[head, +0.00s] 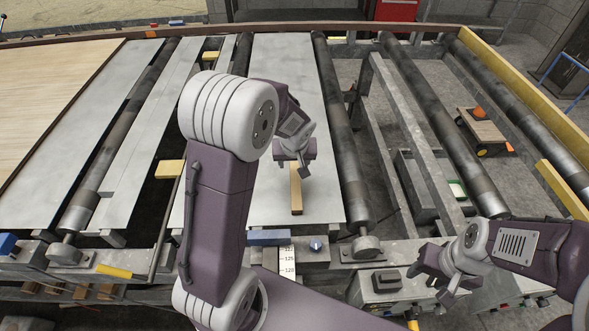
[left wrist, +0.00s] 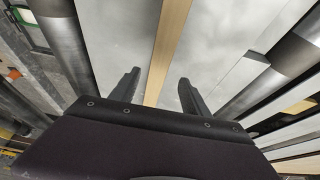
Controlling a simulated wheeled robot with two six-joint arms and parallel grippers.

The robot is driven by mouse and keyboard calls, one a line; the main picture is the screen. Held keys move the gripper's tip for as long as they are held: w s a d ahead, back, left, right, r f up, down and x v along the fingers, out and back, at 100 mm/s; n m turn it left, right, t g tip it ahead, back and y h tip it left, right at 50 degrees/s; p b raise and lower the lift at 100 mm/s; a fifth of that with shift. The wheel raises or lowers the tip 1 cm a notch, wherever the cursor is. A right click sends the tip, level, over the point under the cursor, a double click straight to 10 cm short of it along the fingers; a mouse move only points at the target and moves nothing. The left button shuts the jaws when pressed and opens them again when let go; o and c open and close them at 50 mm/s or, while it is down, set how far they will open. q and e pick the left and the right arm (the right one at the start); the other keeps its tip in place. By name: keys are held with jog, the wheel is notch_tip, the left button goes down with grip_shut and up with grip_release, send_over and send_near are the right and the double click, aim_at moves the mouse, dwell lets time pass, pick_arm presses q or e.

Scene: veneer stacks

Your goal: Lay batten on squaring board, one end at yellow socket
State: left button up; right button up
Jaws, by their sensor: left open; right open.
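A light wooden batten (head: 296,197) shows below my left gripper (head: 294,163), over the pale grey board (head: 282,70) in the middle. The left gripper and arm hide part of it. In the left wrist view the batten (left wrist: 168,48) runs between the two open fingers (left wrist: 158,82), with a gap on each side. My left gripper is open and does not hold it. My right gripper (head: 435,277) is open and empty at the front right. I cannot tell which yellow part is the socket; a yellow block (head: 170,169) stands left of my left arm.
Dark rollers (head: 340,130) run between the grey boards. A wooden sheet (head: 45,95) lies at the far left. A blue block (head: 268,237) and a scale (head: 288,257) sit at the front rail. Open frame gaps lie to the right.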

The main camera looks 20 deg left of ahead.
aim_at(295, 167)
pick_arm(q)
jog(key=x, duration=0.5)
jog(key=shift+w+d+r, duration=0.1)
jog(key=shift+w, duration=0.05)
jog(key=shift+r, duration=0.1)
jog(key=c, duration=0.4)
grip_shut()
notch_tip(295, 167, up, 5)
jog(key=shift+f+p, duration=0.2)
jog(key=shift+p, duration=0.35)
jog(key=s+d+r+b, duration=0.1)
jog(key=d+r, duration=0.5)
jog(key=d, duration=0.5)
jog(key=shift+d+r, duration=0.25)
jog(key=shift+d, duration=0.1)
